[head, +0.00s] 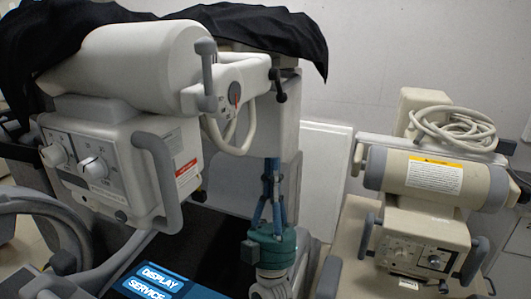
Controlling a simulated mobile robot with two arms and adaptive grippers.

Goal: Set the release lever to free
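A white and grey covered cart unit (125,60) fills the left side. I cannot tell for sure which part is the release lever. A grey upright lever (208,80) with a rounded top stands at the end of its big cylinder. To its right, a small black lever (279,85) with a ball end hangs down beside a round grey dial (231,97) with a red mark. My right gripper (272,165), teal with blue fingers, points up below the black lever, apart from it. Its fingers converge with nothing visible between them. My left gripper is not in view.
A black cloth (240,24) drapes over the cart top. A knob panel (82,160) and grey handle (160,180) jut out at left. A second similar unit (420,180) with a coiled cable (455,128) stands at right.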

